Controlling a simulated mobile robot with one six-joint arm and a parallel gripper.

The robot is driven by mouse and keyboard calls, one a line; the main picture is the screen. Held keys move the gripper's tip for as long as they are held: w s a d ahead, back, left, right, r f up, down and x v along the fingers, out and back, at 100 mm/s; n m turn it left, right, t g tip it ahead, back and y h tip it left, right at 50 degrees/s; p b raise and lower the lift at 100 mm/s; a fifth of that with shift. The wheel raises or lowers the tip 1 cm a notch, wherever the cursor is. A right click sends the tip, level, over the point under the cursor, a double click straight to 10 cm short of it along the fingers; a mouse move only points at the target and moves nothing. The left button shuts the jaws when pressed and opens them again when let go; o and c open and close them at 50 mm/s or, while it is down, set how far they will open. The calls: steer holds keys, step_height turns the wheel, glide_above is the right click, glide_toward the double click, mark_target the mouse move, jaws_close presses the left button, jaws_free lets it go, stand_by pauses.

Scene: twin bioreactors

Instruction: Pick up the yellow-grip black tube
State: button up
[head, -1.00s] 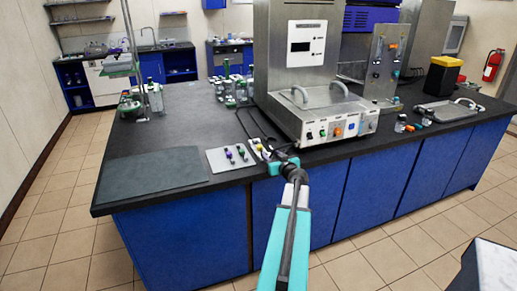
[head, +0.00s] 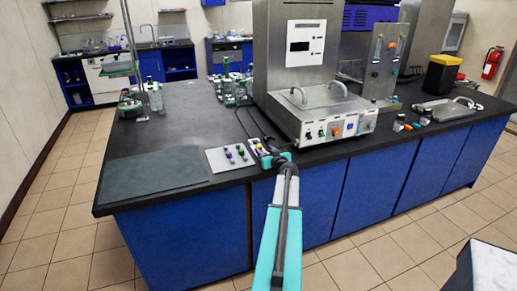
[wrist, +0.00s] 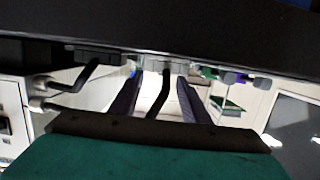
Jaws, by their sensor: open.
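The white plate (head: 228,159) lies near the front edge of the black bench, with purple and green grips on it. A small yellow patch, likely the yellow-grip tube (head: 258,147), shows just beyond my gripper (head: 268,159), which partly hides it. In the wrist view, my open gripper (wrist: 160,80) has its two dark fingers on either side of a bent black tube (wrist: 161,95). I cannot tell whether they touch it. No yellow shows there, so I cannot confirm it is the yellow-grip one. A green grip (wrist: 208,73) and a purple grip (wrist: 230,78) show to the right.
A steel instrument (head: 325,115) with a knobbed front panel stands right of my gripper. A dark mat (head: 150,172) lies left of the plate. Another black bent tube (wrist: 92,72) is left of the fingers. Small bottles (head: 402,124) stand further right.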

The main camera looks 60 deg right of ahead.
mark_target(260, 147)
steer(key=shift+p+x, duration=1.15)
steer(key=shift+x, duration=0.35)
steer(key=shift+p+x, duration=0.45)
steer(key=shift+x, duration=0.7)
steer(key=shift+w+a+f, duration=0.1)
steer(key=shift+a, duration=0.15)
jaws_close()
